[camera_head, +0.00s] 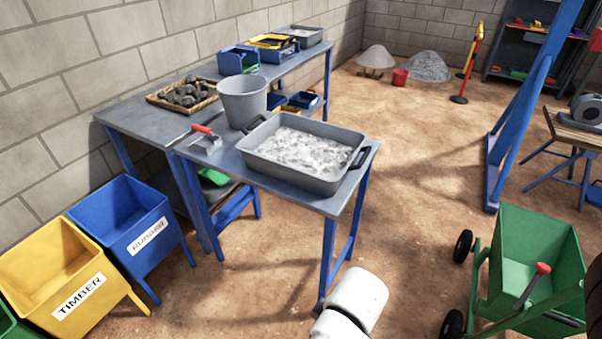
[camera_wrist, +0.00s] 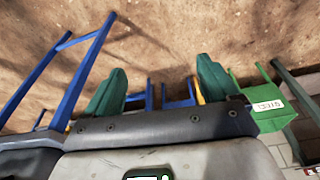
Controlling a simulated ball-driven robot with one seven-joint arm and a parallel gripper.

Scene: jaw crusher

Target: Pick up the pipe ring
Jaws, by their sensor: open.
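I cannot make out a pipe ring in either view. My gripper (camera_wrist: 161,86) shows in the wrist view with its two dark green fingers wide apart. Nothing is between them, and bare brown ground and blue legs show beyond. In the head view only a white part of my arm shows at the bottom, in front of the workbench; the gripper itself is out of that picture.
The workbench (camera_head: 222,165) carries a grey tray of pale rubble (camera_head: 262,157), a grey bucket (camera_head: 243,103), a red-handled tool (camera_head: 206,138) and a basket of stones (camera_head: 160,97). Yellow (camera_head: 28,268) and blue bins (camera_head: 103,215) stand left, a green cart (camera_head: 492,258) right. Ground between is open.

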